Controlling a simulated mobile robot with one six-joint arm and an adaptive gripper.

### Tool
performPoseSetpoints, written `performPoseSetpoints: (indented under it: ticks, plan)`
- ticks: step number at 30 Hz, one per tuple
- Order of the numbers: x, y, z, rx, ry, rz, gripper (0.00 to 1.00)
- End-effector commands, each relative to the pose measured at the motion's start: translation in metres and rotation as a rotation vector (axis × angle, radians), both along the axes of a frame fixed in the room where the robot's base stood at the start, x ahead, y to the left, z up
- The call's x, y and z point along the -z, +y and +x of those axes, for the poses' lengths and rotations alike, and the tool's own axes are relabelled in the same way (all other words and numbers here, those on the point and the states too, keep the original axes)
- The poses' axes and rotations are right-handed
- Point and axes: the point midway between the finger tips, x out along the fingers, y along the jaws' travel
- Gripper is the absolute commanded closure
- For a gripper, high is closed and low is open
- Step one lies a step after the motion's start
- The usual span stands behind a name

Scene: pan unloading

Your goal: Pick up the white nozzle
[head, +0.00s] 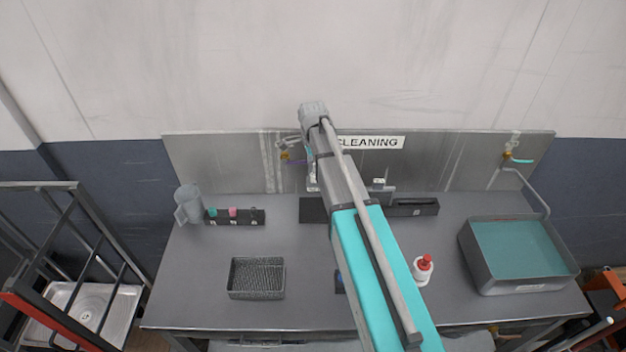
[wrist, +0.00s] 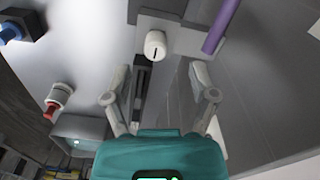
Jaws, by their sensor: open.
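The white nozzle (wrist: 155,44), a short white round piece with a dark slot, shows in the wrist view at upper centre, against a pale grey block. My gripper (wrist: 158,72) is open and empty in the wrist view, one finger on each side. The nozzle appears beyond the fingertips, between their lines, with no visible contact. In the head view my arm reaches to the back of the bench and hides most of the gripper. I cannot make out the nozzle for sure there.
A purple hose (wrist: 221,27) is close right of the nozzle in the wrist view. On the metal bench (head: 205,280) stand a wire basket (head: 257,278), a red-capped white bottle (head: 422,271) and a teal-filled basin (head: 480,275). The bench's front left is clear.

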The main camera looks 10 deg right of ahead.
Motion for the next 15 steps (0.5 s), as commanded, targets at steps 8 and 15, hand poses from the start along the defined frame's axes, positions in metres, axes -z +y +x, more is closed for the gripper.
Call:
performPoseSetpoints:
  ticks: [8,15]
  plan:
    - [0.011,-0.001,-0.001,0.0,0.0,0.0,0.25]
    - [0.029,-0.003,-0.004,0.0,0.0,0.0,0.25]
